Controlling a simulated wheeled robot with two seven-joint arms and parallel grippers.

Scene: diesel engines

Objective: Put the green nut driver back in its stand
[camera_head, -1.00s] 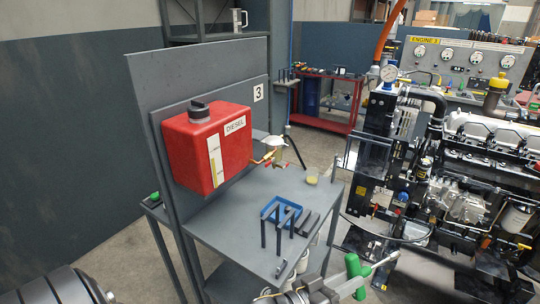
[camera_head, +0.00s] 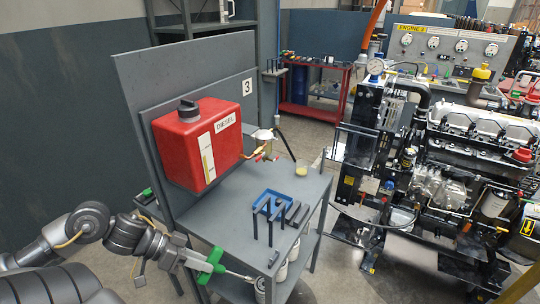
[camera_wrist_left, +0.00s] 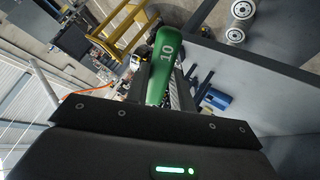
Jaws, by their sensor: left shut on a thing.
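The green nut driver (camera_head: 213,259) is in my left gripper (camera_head: 197,262), which is shut on its handle, left of the table's front edge. Its pale shaft points right and slightly down. In the left wrist view the green handle (camera_wrist_left: 163,72) carries the number 10. A blue stand (camera_head: 268,196) with dark upright posts is on the grey table, to the right of and beyond the gripper. The stand also shows as a blue shape in the left wrist view (camera_wrist_left: 216,99). The driver is apart from the stand. My right gripper is not in view.
The grey table (camera_head: 226,216) has a bare top left of the stand. Dark blocks (camera_head: 296,213) lie beside the stand. A red diesel tank (camera_head: 190,150) hangs on the panel behind. White canisters (camera_head: 281,270) are below the tabletop. An engine (camera_head: 450,180) stands right.

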